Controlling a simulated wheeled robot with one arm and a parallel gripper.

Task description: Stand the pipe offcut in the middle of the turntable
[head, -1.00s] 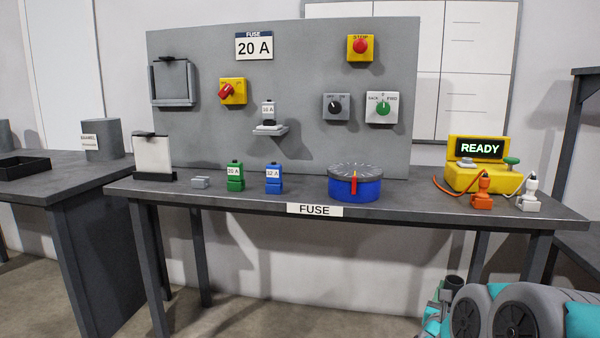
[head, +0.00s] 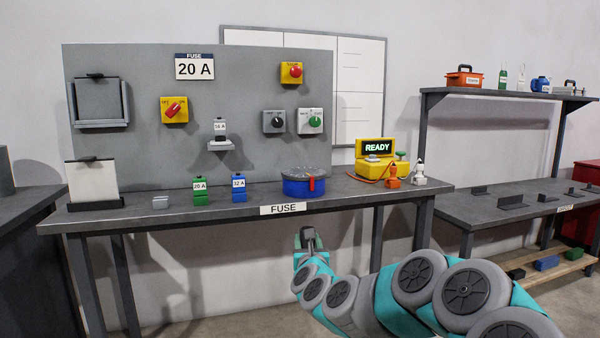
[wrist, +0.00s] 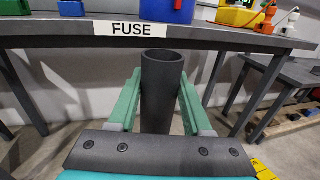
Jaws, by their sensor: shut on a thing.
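The pipe offcut (wrist: 161,85) is a dark grey hollow tube, its open end up in the wrist view. My gripper (wrist: 160,100) is shut on it, with a green finger on each side. In the head view my gripper (head: 308,240) is in front of the bench and lower than its top, with the pipe partly hidden. The turntable (head: 297,188) appears to be the blue round base with a grey marked top and a red pointer, on the bench. Its lower front also shows in the wrist view (wrist: 157,10). The pipe is apart from it.
The bench's front edge, with the FUSE label (head: 283,208), lies between my gripper and the turntable. A green fuse (head: 200,193) and a blue fuse (head: 239,190) stand left of it. The yellow READY box (head: 376,170) and plugs (head: 392,178) stand right.

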